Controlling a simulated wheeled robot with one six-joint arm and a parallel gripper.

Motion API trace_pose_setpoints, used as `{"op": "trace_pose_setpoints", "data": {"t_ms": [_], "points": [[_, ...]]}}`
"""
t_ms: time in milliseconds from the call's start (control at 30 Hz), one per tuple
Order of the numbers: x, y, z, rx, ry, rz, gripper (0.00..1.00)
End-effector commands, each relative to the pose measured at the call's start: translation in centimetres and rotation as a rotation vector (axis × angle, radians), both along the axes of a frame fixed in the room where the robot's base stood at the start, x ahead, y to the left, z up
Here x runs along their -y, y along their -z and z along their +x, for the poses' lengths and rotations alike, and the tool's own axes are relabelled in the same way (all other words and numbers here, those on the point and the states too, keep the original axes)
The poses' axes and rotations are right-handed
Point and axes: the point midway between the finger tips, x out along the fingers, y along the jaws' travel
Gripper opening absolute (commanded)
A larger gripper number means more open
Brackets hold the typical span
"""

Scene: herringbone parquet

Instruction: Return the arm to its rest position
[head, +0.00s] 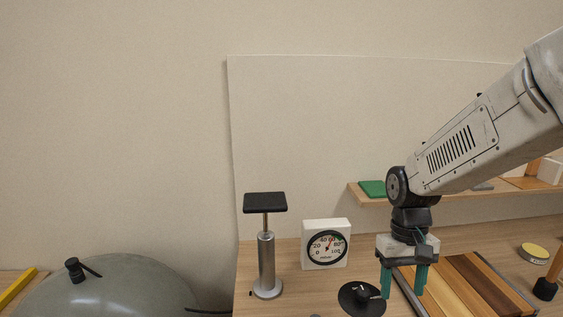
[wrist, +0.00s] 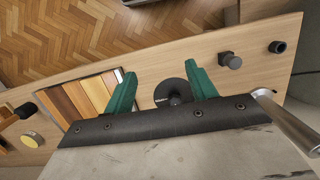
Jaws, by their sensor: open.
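My arm (head: 475,137) reaches in from the right in the head view, bent down at the wrist. My gripper (head: 403,280) hangs above the table, with two green fingers apart and nothing between them. In the wrist view my gripper (wrist: 160,92) also shows its green fingers spread wide. A black round disc with a knob (wrist: 172,92) shows between and beyond the fingers in that view. In the head view the same disc (head: 361,300) lies on the table, left of the fingers.
A striped wooden board (head: 470,283) lies just right of and behind my gripper. A white dial gauge (head: 326,244) and a metal post with a black top (head: 266,250) stand left. A shelf (head: 465,191) with a green block (head: 372,189) is behind my arm.

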Motion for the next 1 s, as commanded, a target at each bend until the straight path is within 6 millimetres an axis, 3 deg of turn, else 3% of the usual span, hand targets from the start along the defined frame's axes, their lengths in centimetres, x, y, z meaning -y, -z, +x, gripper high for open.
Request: {"op": "trace_pose_setpoints", "data": {"t_ms": [33,200,500,700,1000], "points": [[0.2,-1.7,-1.8,0.013,0.006,0.0,0.57],[0.7,-5.6,-7.6,0.043,0.023,-0.001,0.57],[1.3,-9.6,-15.9,0.169,0.047,0.001,0.57],[1.5,-11.1,-18.0,0.276,0.054,0.004,0.57],[1.8,-11.8,-18.2,0.315,0.058,0.004,0.57]]}}
